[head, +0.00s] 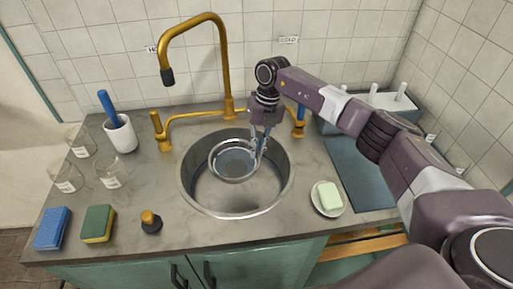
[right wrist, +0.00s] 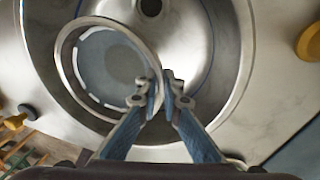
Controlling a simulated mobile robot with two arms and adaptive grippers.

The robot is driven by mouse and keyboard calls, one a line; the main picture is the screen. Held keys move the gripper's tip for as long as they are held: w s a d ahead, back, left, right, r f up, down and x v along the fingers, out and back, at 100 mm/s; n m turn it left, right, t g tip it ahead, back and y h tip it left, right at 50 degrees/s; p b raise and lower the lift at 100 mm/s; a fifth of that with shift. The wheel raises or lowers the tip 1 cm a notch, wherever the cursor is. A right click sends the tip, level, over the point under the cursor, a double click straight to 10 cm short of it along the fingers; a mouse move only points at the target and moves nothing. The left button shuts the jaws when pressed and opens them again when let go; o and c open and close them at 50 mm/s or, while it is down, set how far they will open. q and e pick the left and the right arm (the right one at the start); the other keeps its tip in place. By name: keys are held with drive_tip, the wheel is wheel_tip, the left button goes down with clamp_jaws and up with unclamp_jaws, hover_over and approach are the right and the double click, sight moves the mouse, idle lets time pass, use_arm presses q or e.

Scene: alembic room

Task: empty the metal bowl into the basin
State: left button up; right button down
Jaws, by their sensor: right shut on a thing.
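The metal bowl (head: 216,172) is a round silver bowl over the basin (head: 187,194), a round steel sink. A flat grey-blue surface, which looks like liquid, shows inside the bowl. My right gripper (head: 259,152) reaches down from above and is shut on the bowl's right rim. In the right wrist view the fingers (right wrist: 164,90) pinch the rim of the bowl (right wrist: 66,62), with the basin and its drain (right wrist: 150,7) beyond. The bowl looks close to level, but I cannot tell its exact tilt. My left gripper is out of view.
A brass faucet (head: 226,72) arches behind the basin, with a tap handle (head: 160,131) at left. A soap dish (head: 329,208) stands at right. A white cup (head: 121,135), several glass beakers, sponges (head: 98,224) and a dark stopper (head: 151,221) stand at left.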

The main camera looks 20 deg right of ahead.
drive_tip(key=shift+s+a+r+t+h+p, duration=0.2)
drive_tip(key=shift+r+t+h+p, duration=0.1)
drive_tip(key=shift+r+p, duration=0.25)
drive_tip(key=shift+s+a+r+t+h+p, duration=0.15)
drive_tip(key=shift+r+t+h+p, duration=0.15)
drive_tip(key=shift+r+p, duration=0.15)
drive_tip(key=shift+s+a+r+t+h+p, duration=0.2)
drive_tip(key=shift+r+t+h+p, duration=0.3)
drive_tip(key=shift+r, duration=0.1)
drive_tip(key=shift+s+a+r+t+h+p, duration=0.15)
drive_tip(key=shift+a+r+t+h+p, duration=0.05)
drive_tip(key=shift+r+t+h+p, duration=0.35)
drive_tip(key=s+a+t+h+p, duration=0.2)
drive_tip(key=t+h, duration=0.1)
drive_tip(key=s+a+r+t+h+p, duration=0.1)
drive_tip(key=s+a+t+h+p, duration=0.1)
drive_tip(key=t+h, duration=0.1)
drive_tip(key=s+a+r+n+t+h+p, duration=0.1)
drive_tip(key=s+a+t+h+p, duration=0.1)
drive_tip(key=t+h, duration=0.1)
drive_tip(key=shift+p, duration=0.35)
drive_tip(key=shift+f+t, duration=0.15)
drive_tip(key=shift+t, duration=0.1)
drive_tip(key=shift+s+a+f+t+h+p, duration=0.25)
drive_tip(key=shift+s+a+t+h+p, duration=0.4)
drive_tip(key=shift+p, duration=0.35)
drive_tip(key=shift+s+a+f+t+h+p, duration=0.25)
drive_tip(key=shift+s+a+t+h+p, duration=0.35)
drive_tip(key=shift+p, duration=0.35)
